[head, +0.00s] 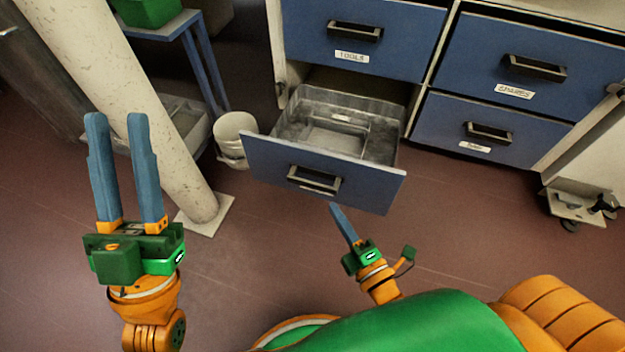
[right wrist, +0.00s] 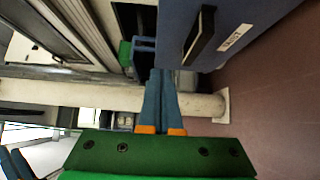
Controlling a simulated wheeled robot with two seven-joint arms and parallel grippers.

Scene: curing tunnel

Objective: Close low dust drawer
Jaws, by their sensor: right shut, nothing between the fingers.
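The low dust drawer (head: 270,162) is pulled well out of the blue cabinet in the head view. Its grey inside shows from above, and its front has a dark handle (head: 314,180). In the right wrist view its blue front (right wrist: 222,15) carries a label that seems to read DUST. My right gripper (head: 334,206) is shut and empty, by the lower edge of the drawer front. I cannot tell whether it touches. Its fingers also show together in the right wrist view (right wrist: 168,74). My left gripper (head: 117,116) is open and empty, left of the drawer.
The TOOLS drawer (head: 390,40) above and two drawers at right, SPARES (head: 475,60) and a lower one (head: 440,120), look shut. A pale pillar (head: 150,120) and a white bucket (head: 236,130) stand left of the open drawer. The floor (head: 470,215) in front is clear.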

